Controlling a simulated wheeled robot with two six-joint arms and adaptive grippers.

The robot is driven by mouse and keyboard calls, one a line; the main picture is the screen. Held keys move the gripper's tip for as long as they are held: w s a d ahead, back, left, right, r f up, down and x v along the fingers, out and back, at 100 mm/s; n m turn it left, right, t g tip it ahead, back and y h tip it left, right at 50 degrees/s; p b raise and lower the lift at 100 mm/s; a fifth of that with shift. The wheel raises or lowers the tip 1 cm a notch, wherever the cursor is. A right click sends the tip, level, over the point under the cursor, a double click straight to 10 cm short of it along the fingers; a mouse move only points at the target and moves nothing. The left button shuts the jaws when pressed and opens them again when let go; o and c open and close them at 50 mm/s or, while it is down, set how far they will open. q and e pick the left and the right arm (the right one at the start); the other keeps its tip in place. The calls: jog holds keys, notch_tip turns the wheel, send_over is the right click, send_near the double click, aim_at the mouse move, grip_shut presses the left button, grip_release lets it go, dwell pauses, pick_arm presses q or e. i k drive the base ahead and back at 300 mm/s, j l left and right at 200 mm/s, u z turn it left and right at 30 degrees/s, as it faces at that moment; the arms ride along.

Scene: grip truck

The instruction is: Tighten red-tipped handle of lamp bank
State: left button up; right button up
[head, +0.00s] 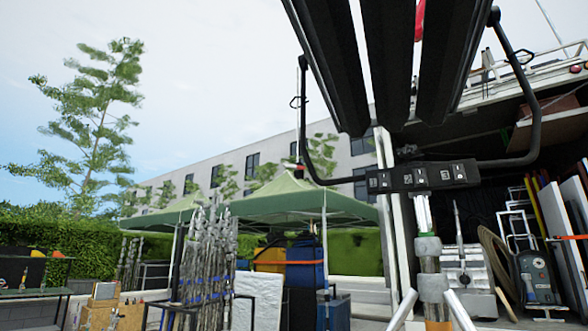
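The lamp bank (390,60) hangs large at the top centre, seen from below as long dark panels cut off by the top edge. A black U-shaped yoke (535,110) runs around it, with a black control box (422,177) at its bottom. A small red piece (419,18) shows between two panels near the top edge; I cannot tell whether it is the handle's red tip. A metal stand (428,245) with grey and orange collars rises under the box. Neither of my grippers is in view.
An open truck (560,115) with gear inside stands at the right. Green canopies (290,200) stand behind. A rack of metal stands (205,255), blue cases (305,265) and a white panel (258,300) fill the lower left and middle. Open sky lies left of the lamp bank.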

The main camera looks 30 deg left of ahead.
aim_at(296, 168)
jog(key=i+j+u, duration=0.5)
jog(key=j, duration=0.25)
jog(key=i+j+u, duration=0.45)
jog(key=i, duration=0.35)
